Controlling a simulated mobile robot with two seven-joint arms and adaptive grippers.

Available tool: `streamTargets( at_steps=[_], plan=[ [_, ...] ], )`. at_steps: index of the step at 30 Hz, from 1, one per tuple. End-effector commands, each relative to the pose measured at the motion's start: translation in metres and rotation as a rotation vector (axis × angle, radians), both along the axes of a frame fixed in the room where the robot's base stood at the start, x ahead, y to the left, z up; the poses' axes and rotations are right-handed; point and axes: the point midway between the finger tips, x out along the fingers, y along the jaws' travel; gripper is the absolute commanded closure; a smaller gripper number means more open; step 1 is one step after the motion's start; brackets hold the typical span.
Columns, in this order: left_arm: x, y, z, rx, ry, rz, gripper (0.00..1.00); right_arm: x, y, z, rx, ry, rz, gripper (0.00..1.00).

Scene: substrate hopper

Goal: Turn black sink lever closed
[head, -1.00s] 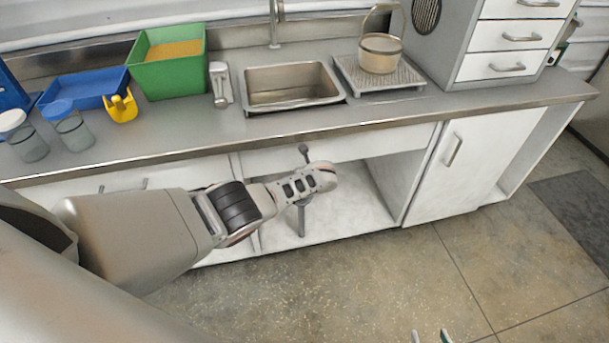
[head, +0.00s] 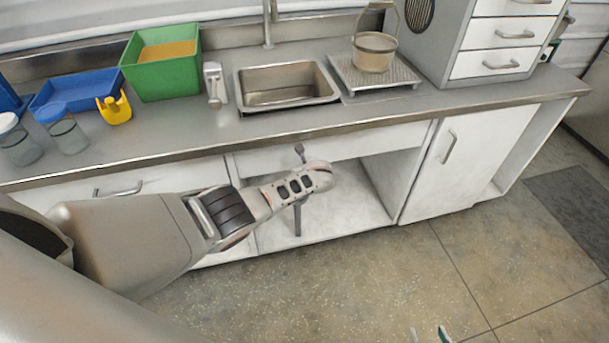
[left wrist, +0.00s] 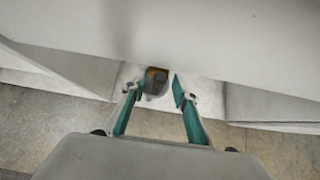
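Under the sink (head: 287,97), a dark grey pipe (head: 298,220) runs down inside the open cabinet bay, with a dark knob-like end (head: 300,149) showing above my left arm. I cannot tell which part is the black lever. In the left wrist view, a dark grey rounded fitting (left wrist: 155,82) with an orange-yellow edge sits between and just beyond the fingertips. My left gripper (left wrist: 157,91) is open, its teal-padded fingers apart; my arm hides it in the head view. My right gripper (head: 429,334) shows only two separated fingertips at the bottom edge, over the floor.
The counter edge (head: 400,122) overhangs the bay. A green bin (head: 162,80), blue tray (head: 78,92), jars and a yellow scoop (head: 114,107) stand on the counter. The floor in front is clear.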

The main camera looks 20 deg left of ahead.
Motion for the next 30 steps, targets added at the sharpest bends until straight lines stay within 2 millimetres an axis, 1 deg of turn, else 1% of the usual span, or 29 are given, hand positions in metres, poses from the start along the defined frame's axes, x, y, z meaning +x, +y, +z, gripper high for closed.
streamTargets(
  at_steps=[5, 13, 20, 30],
  plan=[
    [-0.005, -0.005, 0.006, -0.002, -0.002, 0.0, 0.71, 0.001, 0.001, 0.001, 0.001, -0.002, 0.0, 0.6],
    [-0.017, -0.009, 0.02, -0.001, -0.002, 0.0, 0.71, 0.001, 0.001, 0.001, 0.003, -0.002, -0.001, 0.6],
    [-0.032, -0.02, 0.038, -0.002, -0.002, 0.0, 0.71, 0.001, 0.001, 0.001, 0.003, -0.003, -0.001, 0.6],
    [-0.058, -0.039, 0.069, -0.002, 0.0, 0.0, 0.71, 0.001, 0.001, 0.001, 0.003, -0.003, -0.001, 0.6]
  ],
)
